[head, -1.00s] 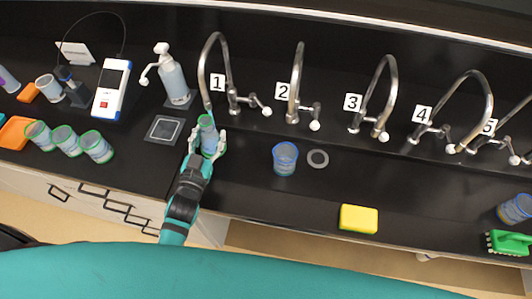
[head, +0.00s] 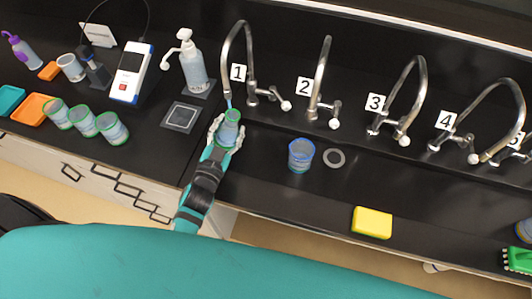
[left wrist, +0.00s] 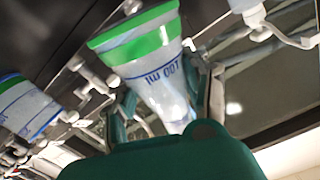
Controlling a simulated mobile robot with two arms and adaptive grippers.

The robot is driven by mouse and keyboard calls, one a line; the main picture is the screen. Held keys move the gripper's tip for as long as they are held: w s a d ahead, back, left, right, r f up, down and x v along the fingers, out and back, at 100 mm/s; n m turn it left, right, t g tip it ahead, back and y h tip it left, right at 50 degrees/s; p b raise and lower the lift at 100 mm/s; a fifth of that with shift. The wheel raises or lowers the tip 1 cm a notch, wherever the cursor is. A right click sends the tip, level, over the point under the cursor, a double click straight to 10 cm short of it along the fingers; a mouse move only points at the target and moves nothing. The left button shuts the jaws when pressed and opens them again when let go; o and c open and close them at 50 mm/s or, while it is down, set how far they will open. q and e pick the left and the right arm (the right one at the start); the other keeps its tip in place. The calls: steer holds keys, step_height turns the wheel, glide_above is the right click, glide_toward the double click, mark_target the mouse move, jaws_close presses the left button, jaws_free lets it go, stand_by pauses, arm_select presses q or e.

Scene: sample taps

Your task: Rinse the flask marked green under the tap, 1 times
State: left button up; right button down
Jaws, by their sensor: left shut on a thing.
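The flask marked green (head: 229,130) is clear with green bands and is held below the spout of tap 1 (head: 249,55). A short light-blue streak shows between the spout and the flask's mouth. My left gripper (head: 226,137) is shut around the flask. In the left wrist view the flask (left wrist: 150,62) shows a green band and "100 ml" print, between the two fingers (left wrist: 165,105). Whether there is liquid inside the flask I cannot tell. My right gripper is not in view.
A blue-rimmed beaker (head: 300,156) and a grey ring (head: 334,158) stand right of the flask. A yellow sponge (head: 372,222) lies near the front edge. Several green-rimmed beakers (head: 112,128), a square pad (head: 181,117) and a pump bottle (head: 193,70) are on the left.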

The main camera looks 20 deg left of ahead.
mark_target(232, 143)
arm_select(q)
steer(key=shift+d+f+m+b, duration=0.3)
steer(key=shift+d+m, duration=0.1)
steer(key=shift+m, duration=0.1)
steer(key=shift+d+f+m+b, duration=0.1)
steer(key=shift+f+m+b, duration=0.2)
steer(key=shift+f+b, duration=0.25)
steer(key=shift+f+m+b, duration=0.4)
steer(key=shift+f+b, duration=0.2)
steer(key=shift+b, duration=0.05)
steer(key=shift+d+f, duration=0.1)
steer(key=shift+w+d+f+m+y+b, duration=0.1)
steer(key=shift+d+m+y+b, duration=0.25)
steer(key=shift+m, duration=0.35)
steer(key=shift+d+f+m+g, duration=0.15)
steer(key=shift+m+g, duration=0.15)
steer(key=shift+m, duration=0.1)
steer(key=shift+a+f+m+b, duration=0.25)
steer(key=shift+f+m+b, duration=0.1)
steer(key=shift+m, duration=0.75)
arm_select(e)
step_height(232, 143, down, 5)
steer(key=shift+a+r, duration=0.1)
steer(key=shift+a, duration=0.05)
arm_select(q)
steer(key=shift+a+f+m, duration=0.1)
steer(key=shift+f+m, duration=0.05)
steer(key=shift+m, duration=0.15)
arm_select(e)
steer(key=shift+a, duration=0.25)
